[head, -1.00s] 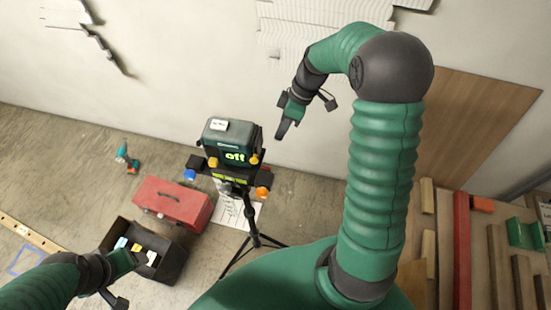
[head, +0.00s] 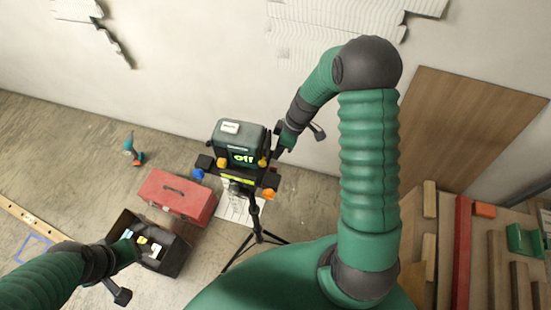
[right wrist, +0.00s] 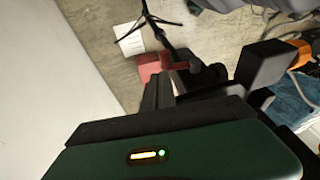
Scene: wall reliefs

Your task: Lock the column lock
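A dark green device (head: 238,140) with a lit "off" display stands on a black tripod (head: 256,228) near the wall. Orange knobs and a blue knob sit around its base. I cannot make out for sure which part is the column lock. A dark red piece (right wrist: 178,65) and black parts show beyond the fingers in the right wrist view. My right gripper (head: 278,152) is close beside the device's right side; its fingers (right wrist: 158,93) look closed together with nothing between them. My left gripper (head: 130,248) is over the black open box; its fingers are unclear.
A red toolbox (head: 178,196) and a black box (head: 172,258) with small items stand left of the tripod. A green drill (head: 131,150) lies farther left. Boards and blocks (head: 462,250) lie at the right. A wall (head: 180,60) rises behind the device.

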